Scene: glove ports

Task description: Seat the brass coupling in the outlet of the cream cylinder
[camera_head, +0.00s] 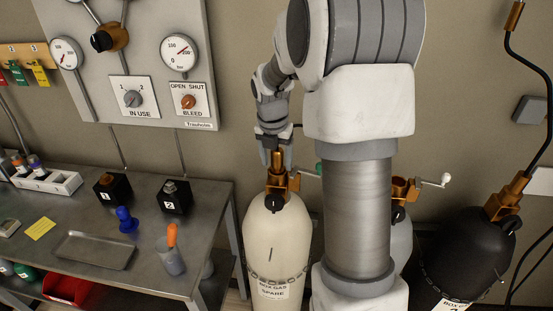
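The cream cylinder (276,235) stands at the middle, with a label reading "SPARE" and a chain around its lower part. Its brass valve (276,182) is on top. My gripper (277,156) points down directly above that valve. Its fingers are on either side of the brass coupling (277,160) and appear shut on it. The coupling is upright and in line with the top of the valve. The lower end of the coupling meets the valve in the picture; I cannot tell whether it is inside the outlet or just above it.
My arm hides much of a grey cylinder (403,240) with a brass valve and crank. A black cylinder (462,255) with a hosed coupling stands right. A metal bench (150,250) with blocks, tray and cup is left, under a gauge panel (140,60).

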